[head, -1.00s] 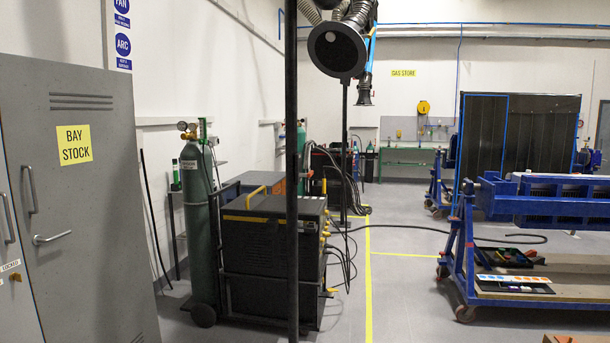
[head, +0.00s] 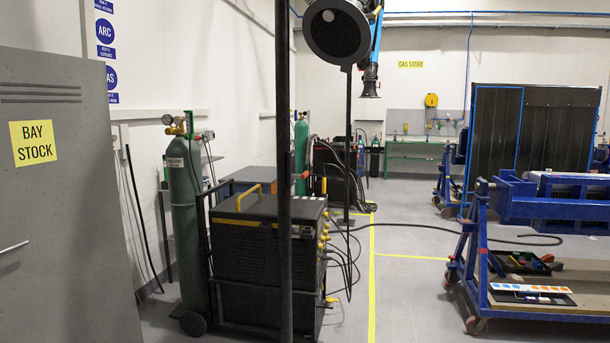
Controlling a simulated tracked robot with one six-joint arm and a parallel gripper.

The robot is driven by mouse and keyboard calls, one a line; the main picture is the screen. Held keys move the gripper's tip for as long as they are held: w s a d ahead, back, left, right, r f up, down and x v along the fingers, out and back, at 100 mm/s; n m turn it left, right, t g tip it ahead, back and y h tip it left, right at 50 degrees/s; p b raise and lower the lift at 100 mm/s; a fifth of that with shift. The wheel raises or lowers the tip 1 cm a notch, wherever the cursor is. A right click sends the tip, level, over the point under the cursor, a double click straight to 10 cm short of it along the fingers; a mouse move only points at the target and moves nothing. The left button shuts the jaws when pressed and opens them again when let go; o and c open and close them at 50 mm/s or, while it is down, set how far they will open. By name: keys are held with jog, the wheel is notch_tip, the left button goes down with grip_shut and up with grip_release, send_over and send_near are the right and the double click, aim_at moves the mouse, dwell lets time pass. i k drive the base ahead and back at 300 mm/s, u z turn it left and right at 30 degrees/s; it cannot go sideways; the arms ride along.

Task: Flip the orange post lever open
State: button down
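A blue wheeled frame (head: 478,262) at the right carries a blue beam-like fixture (head: 530,205), cut off by the picture's right edge. Whether this is the rotary jig I cannot tell. My gripper is not in view.
A grey cabinet (head: 60,240) marked BAY STOCK fills the left. A green gas cylinder (head: 187,220) and a black welding unit (head: 245,240) stand right of it. A dark vertical pole (head: 284,150) crosses the view. Open grey floor (head: 400,270) with yellow lines lies between the welder and blue frame.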

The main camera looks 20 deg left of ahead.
aim_at(303, 177)
jog(key=z, duration=0.05)
jog(key=i, duration=1.65)
jog(key=u, duration=0.35)
